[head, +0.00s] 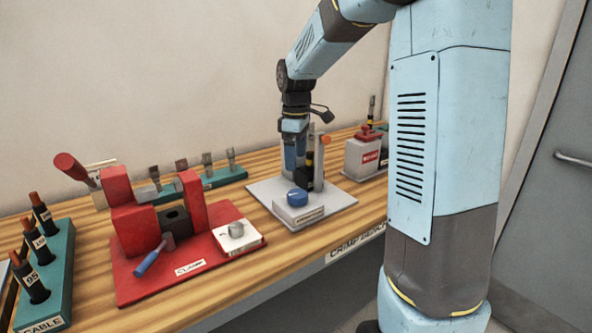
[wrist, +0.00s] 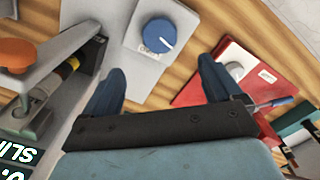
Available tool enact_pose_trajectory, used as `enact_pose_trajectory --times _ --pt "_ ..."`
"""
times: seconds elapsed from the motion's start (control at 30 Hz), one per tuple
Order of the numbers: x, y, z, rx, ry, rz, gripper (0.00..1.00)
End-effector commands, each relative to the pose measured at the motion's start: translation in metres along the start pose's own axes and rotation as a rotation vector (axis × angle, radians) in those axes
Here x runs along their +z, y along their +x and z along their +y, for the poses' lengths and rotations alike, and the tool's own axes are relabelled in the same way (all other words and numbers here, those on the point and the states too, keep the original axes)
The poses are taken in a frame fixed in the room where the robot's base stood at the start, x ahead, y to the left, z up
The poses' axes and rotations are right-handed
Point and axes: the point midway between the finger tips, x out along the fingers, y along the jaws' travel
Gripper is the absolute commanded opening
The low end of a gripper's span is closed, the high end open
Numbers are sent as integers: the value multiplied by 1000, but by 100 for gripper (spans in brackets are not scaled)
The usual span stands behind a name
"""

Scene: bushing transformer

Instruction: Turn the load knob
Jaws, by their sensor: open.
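A round blue knob (head: 297,196) with a white pointer line sits on a small light-grey box on a grey base plate. It also shows in the wrist view (wrist: 157,35), beyond and between my fingertips. A second knob, pale grey (head: 236,229), is on a white box on the red clamp's base; it shows at right in the wrist view (wrist: 235,71). I cannot read which label says load. My gripper (wrist: 162,72) is open and empty, pointing down. In the head view my gripper (head: 297,160) hangs over the grey plate, behind the blue knob, apart from it.
The red clamp (head: 140,225) with a blue-handled lever stands left of the grey plate (head: 335,200). An upright post with an orange knob (head: 325,139) is close beside my gripper. A teal cable rack (head: 55,270) is at far left, a red-topped box (head: 362,156) behind right.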

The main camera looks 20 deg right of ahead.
Motion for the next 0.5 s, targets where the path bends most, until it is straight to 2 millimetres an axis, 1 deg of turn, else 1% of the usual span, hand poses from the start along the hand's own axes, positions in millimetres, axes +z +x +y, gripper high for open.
enact_pose_trajectory --times 0.03,0.17,0.5 --pt "0 -5 0 0 0 0 92" --pt "0 -12 0 0 0 0 92" --pt "0 -14 0 -1 0 -1 92"
